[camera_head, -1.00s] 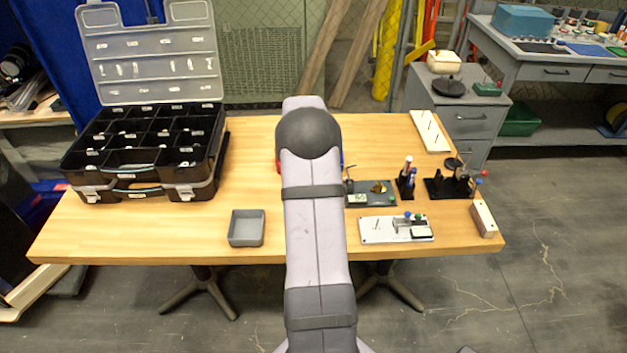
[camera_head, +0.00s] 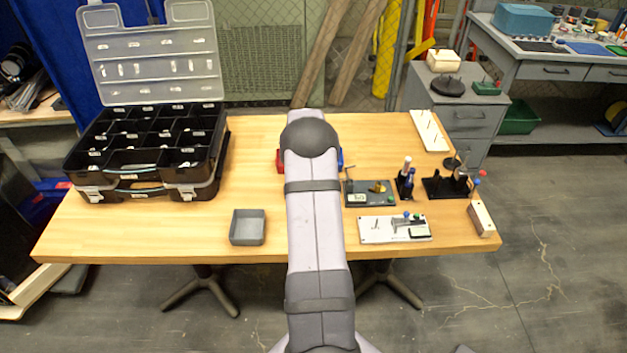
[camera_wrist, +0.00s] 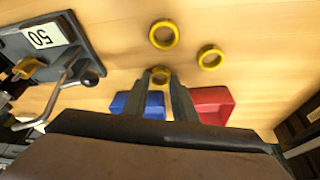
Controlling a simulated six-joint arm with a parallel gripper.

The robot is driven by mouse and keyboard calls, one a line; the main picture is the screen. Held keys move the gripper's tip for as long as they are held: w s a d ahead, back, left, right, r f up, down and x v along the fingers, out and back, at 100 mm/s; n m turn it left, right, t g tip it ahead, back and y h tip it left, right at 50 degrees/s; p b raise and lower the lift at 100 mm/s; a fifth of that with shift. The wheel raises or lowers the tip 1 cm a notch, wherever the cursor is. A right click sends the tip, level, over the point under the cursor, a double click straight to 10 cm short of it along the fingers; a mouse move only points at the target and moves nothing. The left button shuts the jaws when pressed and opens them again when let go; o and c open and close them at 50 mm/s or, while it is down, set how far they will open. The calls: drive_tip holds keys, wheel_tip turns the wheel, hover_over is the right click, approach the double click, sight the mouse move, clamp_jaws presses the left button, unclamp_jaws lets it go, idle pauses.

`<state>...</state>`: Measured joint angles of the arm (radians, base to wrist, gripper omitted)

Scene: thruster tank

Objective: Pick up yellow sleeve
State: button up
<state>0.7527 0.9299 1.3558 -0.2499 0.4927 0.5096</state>
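In the wrist view, three yellow sleeves show as short rings on the wooden table: a larger one (camera_wrist: 163,34), a second to its right (camera_wrist: 210,57), and a small one (camera_wrist: 160,75) between my fingertips. My gripper (camera_wrist: 160,78) is open, with one finger on each side of the small sleeve. I cannot tell whether the fingers touch it. In the head view, my arm hides the gripper and these sleeves.
A blue bin (camera_wrist: 138,104) and a red bin (camera_wrist: 212,103) flank my fingers. A dark fixture plate (camera_wrist: 62,45) with a metal lever stands at left. In the head view, a grey tray (camera_head: 247,227), a black organizer (camera_head: 150,150) and a white fixture plate (camera_head: 395,229) are on the table.

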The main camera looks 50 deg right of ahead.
drive_tip(key=shift+r, duration=0.1)
idle(0.3)
wheel_tip(320, 180, up, 10)
drive_tip(key=b, duration=0.1)
drive_tip(key=shift+b, duration=0.4)
drive_tip(key=s+d+m+g+p, duration=0.1)
drive_tip(key=s+d+m, duration=0.1)
drive_tip(key=s, duration=0.3)
drive_tip(key=s+d+m+g+p, duration=0.1)
drive_tip(key=s+d+m, duration=0.2)
drive_tip(key=s, duration=0.3)
drive_tip(key=s+d+m+g+p, duration=0.1)
drive_tip(key=s+d+m, duration=0.2)
drive_tip(key=s, duration=0.3)
drive_tip(key=shift+s+d+f+h+p, duration=0.15)
drive_tip(key=shift+d+f+h+p, duration=0.2)
drive_tip(key=shift+d, duration=0.45)
drive_tip(key=shift+m, duration=0.5)
